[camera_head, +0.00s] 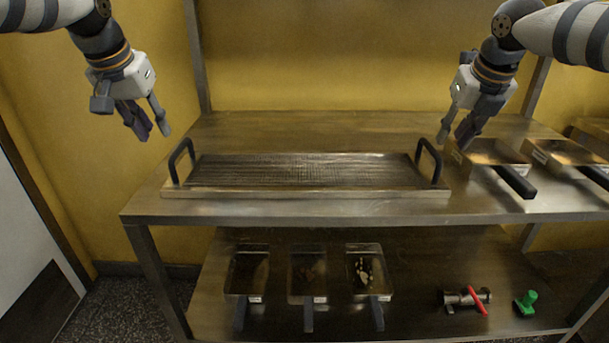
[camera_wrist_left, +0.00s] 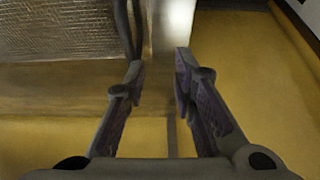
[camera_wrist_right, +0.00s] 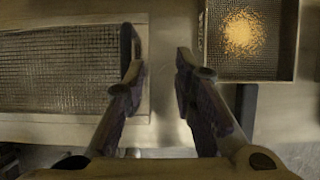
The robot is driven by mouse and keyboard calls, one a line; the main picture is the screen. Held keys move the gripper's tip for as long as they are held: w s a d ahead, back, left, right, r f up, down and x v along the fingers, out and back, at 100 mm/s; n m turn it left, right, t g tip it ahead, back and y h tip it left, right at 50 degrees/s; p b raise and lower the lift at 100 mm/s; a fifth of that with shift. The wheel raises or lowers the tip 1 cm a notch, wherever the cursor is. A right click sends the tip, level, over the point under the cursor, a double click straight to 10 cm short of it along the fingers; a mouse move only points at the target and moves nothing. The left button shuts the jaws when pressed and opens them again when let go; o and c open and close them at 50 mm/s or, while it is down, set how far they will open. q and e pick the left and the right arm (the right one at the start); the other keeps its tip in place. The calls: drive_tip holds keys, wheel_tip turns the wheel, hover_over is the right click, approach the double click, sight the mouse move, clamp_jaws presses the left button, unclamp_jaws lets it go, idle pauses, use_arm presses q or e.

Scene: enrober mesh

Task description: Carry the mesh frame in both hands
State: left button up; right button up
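The mesh frame (camera_head: 310,172) is a long flat tray with a wire mesh and a dark upright handle at each end. It lies on the upper shelf. Its left handle (camera_head: 172,163) and right handle (camera_head: 437,161) stand up and are free. My left gripper (camera_head: 152,133) is open and empty, above and left of the left handle. In the left wrist view the mesh (camera_wrist_left: 60,30) is at upper left. My right gripper (camera_head: 456,141) is open and empty, above and just right of the right handle. In the right wrist view that handle (camera_wrist_right: 126,50) shows by the left finger.
Pans with dark handles (camera_head: 490,153) stand right of the frame; one holds orange crumbs (camera_wrist_right: 242,32). The lower shelf holds several small pans (camera_head: 308,273), a metal valve with a red lever (camera_head: 466,299) and a green item (camera_head: 526,303). The shelf behind the frame is clear.

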use_arm(q)
drive_tip(key=v, duration=1)
use_arm(e)
drive_tip(key=v, duration=1.2)
use_arm(q)
drive_tip(key=shift+f, duration=0.15)
use_arm(e)
drive_tip(key=shift+s, duration=0.1)
